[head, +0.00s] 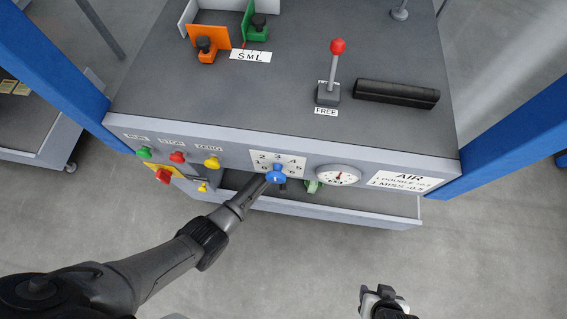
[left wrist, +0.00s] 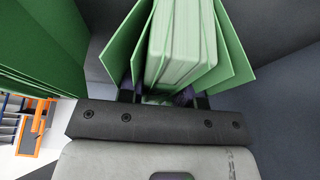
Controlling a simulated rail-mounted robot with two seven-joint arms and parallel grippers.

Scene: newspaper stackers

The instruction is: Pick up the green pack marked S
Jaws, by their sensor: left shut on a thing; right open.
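A pale green pack (left wrist: 180,45) stands between darker green upright panels in the left wrist view. No S mark shows on it. My left gripper (left wrist: 163,98) is shut on its near end; the fingertips are mostly hidden by the pack and panels. In the head view my left arm reaches in below the front panel of the table, and its gripper is hidden there. A small green and white piece (head: 313,186) shows in the tray under the panel. My right gripper (head: 385,293) is open and empty at the bottom of the head view.
The grey table (head: 190,100) carries orange (head: 207,42) and green (head: 257,25) guides, a red-knobbed lever (head: 335,65) and a black bar (head: 397,94). Its front has buttons, a blue dial (head: 276,175) and a gauge (head: 338,175). The tray (head: 370,205) juts below. Blue posts flank the table.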

